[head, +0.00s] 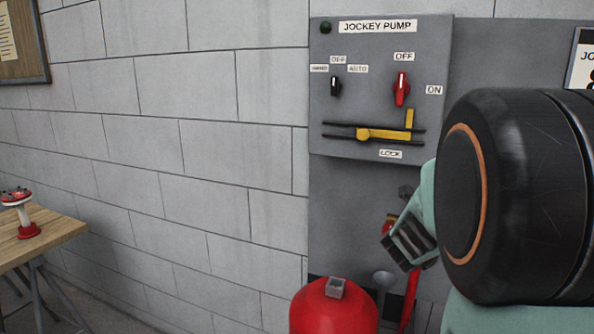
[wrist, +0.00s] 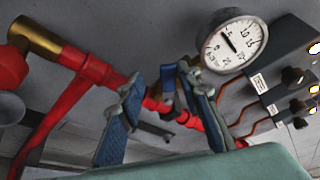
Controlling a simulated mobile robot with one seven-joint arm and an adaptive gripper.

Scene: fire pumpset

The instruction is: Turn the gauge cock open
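A small cock (wrist: 168,88) with a blue-grey handle and a brass-coloured part sits on a red pipe in the wrist view, below a round white pressure gauge (wrist: 230,43). I take it for the gauge cock; its handle angle is hard to tell. My gripper (wrist: 160,82) is open, with its fingers spread left and right of the cock in the picture. I cannot tell whether either finger touches it. In the head view my gripper (head: 408,242) is low in front of the grey panel, and the cock cannot be made out there.
The red pipe (wrist: 95,70) runs left to a brass fitting (wrist: 38,40). A dark box with lamps (wrist: 285,70) is right of the gauge. The jockey pump panel (head: 380,85) is above my gripper. A red vessel (head: 335,308) stands below. A wooden table (head: 50,240) is far left.

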